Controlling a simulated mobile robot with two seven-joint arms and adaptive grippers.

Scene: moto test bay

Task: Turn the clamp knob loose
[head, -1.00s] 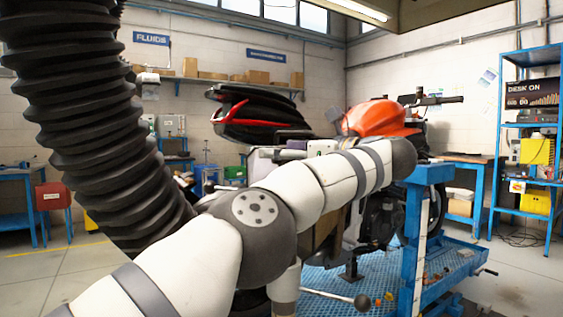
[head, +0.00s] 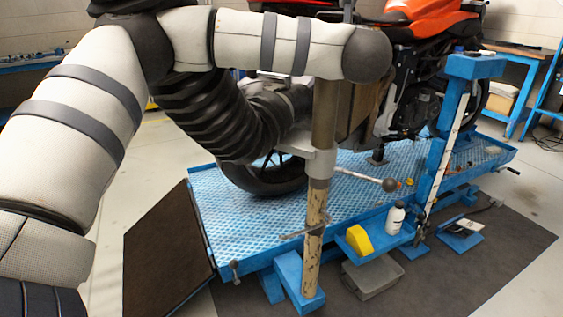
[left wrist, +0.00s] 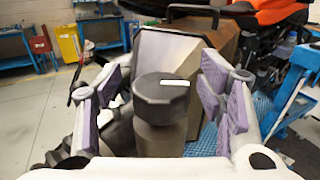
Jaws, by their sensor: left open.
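In the left wrist view a dark, many-sided knob (left wrist: 161,97) with a white mark on its top edge sits centred on a dark grey stem. My left gripper (left wrist: 165,78) is open, its purple-padded fingers on either side of the knob with gaps visible at both sides. I cannot tell the exact depth between pads and knob. In the head view a grey clamp bracket (head: 318,160) sits on an upright post (head: 316,205) beside the black ribbed hose (head: 215,115). The knob and left gripper are hidden there by my left arm. My right gripper is not in view.
The orange motorcycle (head: 440,18) stands on a blue lift platform (head: 235,220). A ball-ended lever (head: 388,185) sticks out right of the post. A yellow block (head: 359,240) and a white bottle (head: 396,218) stand at the lift's front edge. Open floor lies at left.

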